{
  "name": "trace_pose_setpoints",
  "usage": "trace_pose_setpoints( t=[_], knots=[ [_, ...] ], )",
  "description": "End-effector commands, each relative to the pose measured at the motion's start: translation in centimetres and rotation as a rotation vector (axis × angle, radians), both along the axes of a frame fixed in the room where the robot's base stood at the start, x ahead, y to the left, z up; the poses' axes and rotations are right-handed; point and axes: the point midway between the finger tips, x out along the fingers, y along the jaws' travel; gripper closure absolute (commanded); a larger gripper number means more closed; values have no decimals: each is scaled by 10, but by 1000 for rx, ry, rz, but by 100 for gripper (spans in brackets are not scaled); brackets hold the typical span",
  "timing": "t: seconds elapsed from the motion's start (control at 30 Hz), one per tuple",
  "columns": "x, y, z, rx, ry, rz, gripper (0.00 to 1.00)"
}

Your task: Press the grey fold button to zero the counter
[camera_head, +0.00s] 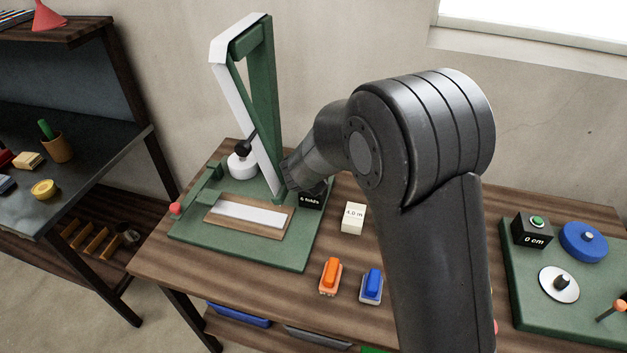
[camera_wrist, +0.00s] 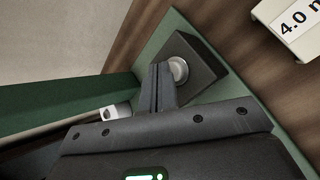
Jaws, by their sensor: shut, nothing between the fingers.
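The counter (camera_head: 311,202) is a small black box on the green folding station, at the right foot of its tall frame in the head view. Its white text appears to read "6 folds". In the wrist view the dark box (camera_wrist: 205,66) bears the round grey fold button (camera_wrist: 180,70). My gripper (camera_wrist: 161,72) is shut and empty, its fingertips right at the button and overlapping its left edge in the picture. I cannot tell whether they touch or press it. In the head view my arm and wrist hide the fingertips and the button.
The green station base (camera_head: 290,255) carries a wooden board (camera_head: 215,218) with a white strip and the tall frame (camera_head: 262,80). A cream "4.0 m" block (camera_head: 353,217) and orange (camera_head: 330,275) and blue (camera_head: 372,285) clips stand to its right. Another green board (camera_head: 520,290) lies at far right.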

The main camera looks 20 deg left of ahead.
Motion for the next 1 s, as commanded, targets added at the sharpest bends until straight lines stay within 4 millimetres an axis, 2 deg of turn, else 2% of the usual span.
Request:
trace_pose_setpoints(
  t=[0.63, 1.0],
  knots=[
    [0, 0, -9, -1, 1, -1, 100],
    [0, 0, -7, -1, 1, -1, 100]
  ],
)
